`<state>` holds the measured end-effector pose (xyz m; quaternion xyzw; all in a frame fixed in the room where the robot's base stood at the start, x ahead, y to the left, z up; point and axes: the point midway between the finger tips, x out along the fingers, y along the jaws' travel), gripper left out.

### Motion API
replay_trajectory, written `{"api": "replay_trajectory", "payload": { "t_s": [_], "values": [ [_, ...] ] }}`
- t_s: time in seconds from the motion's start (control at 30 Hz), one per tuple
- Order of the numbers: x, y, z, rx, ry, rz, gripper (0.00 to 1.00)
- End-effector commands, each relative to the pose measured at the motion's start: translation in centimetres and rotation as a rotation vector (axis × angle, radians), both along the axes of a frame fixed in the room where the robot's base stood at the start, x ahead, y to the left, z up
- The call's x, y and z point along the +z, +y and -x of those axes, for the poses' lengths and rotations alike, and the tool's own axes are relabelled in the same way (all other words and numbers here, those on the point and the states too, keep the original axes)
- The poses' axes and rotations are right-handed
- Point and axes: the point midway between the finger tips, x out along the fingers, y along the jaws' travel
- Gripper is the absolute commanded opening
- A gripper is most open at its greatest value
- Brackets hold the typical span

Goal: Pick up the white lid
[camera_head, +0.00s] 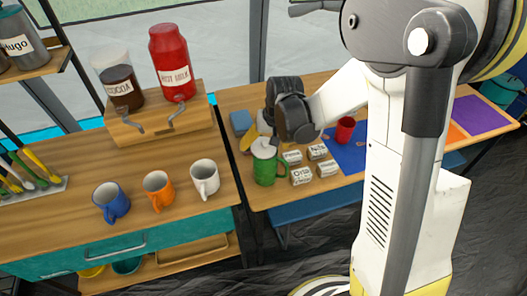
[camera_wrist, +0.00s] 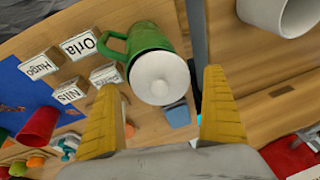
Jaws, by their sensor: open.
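The white lid (camera_wrist: 160,78) is round with a small knob and sits on top of a green mug (camera_wrist: 143,38). In the head view the white lid (camera_head: 264,148) is on the green mug (camera_head: 267,172) near the left end of the right-hand table. My gripper (camera_wrist: 161,84) is open, its two yellow fingers apart. In the wrist view the lid lies between the fingertips, closer to the left finger; whether either finger touches it I cannot tell. In the head view my gripper is just above and right of the lid.
Several name blocks (camera_head: 301,175) stand right of the mug. A red cup (camera_head: 345,129) stands on a blue sheet (camera_head: 350,152). Blue (camera_head: 110,202), orange (camera_head: 158,189) and white (camera_head: 205,178) mugs stand on the left counter, below a stand (camera_head: 160,122) with containers.

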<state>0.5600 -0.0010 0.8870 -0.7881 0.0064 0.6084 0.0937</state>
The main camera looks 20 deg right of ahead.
Motion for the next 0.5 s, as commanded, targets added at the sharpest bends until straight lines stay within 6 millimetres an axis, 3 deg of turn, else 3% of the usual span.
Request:
{"api": "replay_trajectory", "payload": {
  "t_s": [0.27, 0.4, 0.5],
  "values": [
    [-0.5, 0.06, -0.14, 0.0, 0.0, 0.0, 0.95],
    [-0.49, 0.06, -0.13, 0.0, 0.0, 0.0, 0.52],
    [-0.5, 0.07, -0.13, 0.0, 0.0, 0.0, 0.47]
  ]
}}
